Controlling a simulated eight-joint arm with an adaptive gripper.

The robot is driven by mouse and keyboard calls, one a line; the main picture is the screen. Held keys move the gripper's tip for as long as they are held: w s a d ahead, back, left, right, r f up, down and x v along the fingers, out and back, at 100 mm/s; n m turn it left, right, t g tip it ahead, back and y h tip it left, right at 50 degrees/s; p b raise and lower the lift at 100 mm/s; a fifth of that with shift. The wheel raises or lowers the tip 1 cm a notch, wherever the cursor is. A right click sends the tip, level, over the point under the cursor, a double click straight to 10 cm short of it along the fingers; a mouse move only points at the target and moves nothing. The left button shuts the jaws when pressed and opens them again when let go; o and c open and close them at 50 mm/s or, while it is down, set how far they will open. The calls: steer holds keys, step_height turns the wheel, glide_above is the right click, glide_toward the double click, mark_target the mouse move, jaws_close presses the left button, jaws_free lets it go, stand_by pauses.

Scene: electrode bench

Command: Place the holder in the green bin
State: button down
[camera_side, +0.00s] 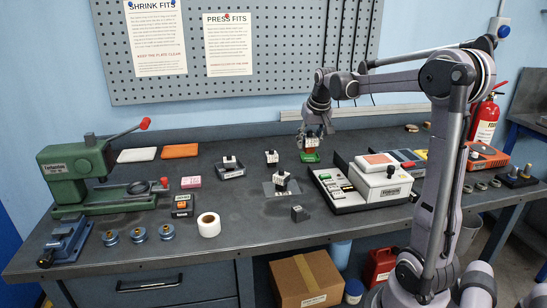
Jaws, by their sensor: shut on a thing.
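The green bin (312,157) is a small, low green container toward the back of the bench, right of the middle. My gripper (312,146) points down directly above it, with its fingertips close to the bin or just inside it. The gripper is shut on the holder, a small light-coloured piece (309,144) between the fingers. The fingers hide most of it. I cannot tell whether the holder touches the bin.
A white-and-black bench device (372,184) stands right of the bin. Small black-and-white blocks (271,158) stand to the left, one on a clear plate (282,188). A green press (75,170) and tape roll (209,225) are farther left.

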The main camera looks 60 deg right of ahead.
steer(key=s+d+f, duration=0.1)
steer(key=d, duration=0.9)
steer(key=s+d+f, duration=0.1)
steer(key=s+d, duration=0.1)
steer(key=d, duration=0.9)
glide_toward(308, 156)
steer(key=shift+w+d+f+m, duration=0.25)
steer(key=shift+w+d+m, duration=0.05)
steer(key=shift+w+d, duration=0.3)
steer(key=shift+f, duration=2.05)
steer(key=shift+f, duration=0.15)
steer(key=c, duration=0.8)
jaws_free()
